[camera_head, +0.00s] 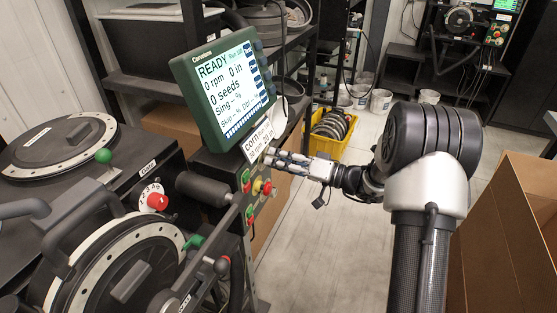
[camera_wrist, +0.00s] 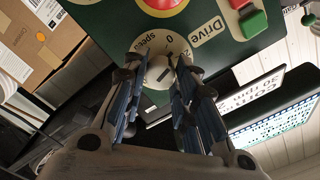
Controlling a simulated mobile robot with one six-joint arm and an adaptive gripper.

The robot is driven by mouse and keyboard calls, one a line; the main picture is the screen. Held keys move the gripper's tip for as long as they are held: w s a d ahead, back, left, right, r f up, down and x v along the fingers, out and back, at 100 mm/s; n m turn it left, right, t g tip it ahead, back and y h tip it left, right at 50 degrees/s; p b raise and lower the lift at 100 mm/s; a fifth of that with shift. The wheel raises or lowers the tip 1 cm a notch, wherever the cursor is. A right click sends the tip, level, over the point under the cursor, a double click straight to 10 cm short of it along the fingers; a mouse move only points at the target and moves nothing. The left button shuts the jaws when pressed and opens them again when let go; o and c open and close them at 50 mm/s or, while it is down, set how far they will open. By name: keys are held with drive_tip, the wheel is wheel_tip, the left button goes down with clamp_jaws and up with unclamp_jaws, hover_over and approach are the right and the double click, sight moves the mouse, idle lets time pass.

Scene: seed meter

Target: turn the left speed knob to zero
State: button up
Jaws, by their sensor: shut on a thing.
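The knob's pointer setting is hard to read between the fingers. In the head view my gripper (camera_head: 270,156) reaches leftward to the panel below the monitor, and the knob is hidden there.
A red button (camera_wrist: 164,3) and a green switch (camera_wrist: 252,22) labelled "Drive" sit close by on the panel. The monitor (camera_head: 225,88) above reads READY, 0 rpm. A yellow crate (camera_head: 329,147) stands behind; a cardboard box (camera_head: 505,235) is at right.

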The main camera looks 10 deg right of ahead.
drive_tip(key=shift+n, duration=1.9)
drive_tip(key=o, duration=1.1)
drive_tip(key=v, duration=1.2)
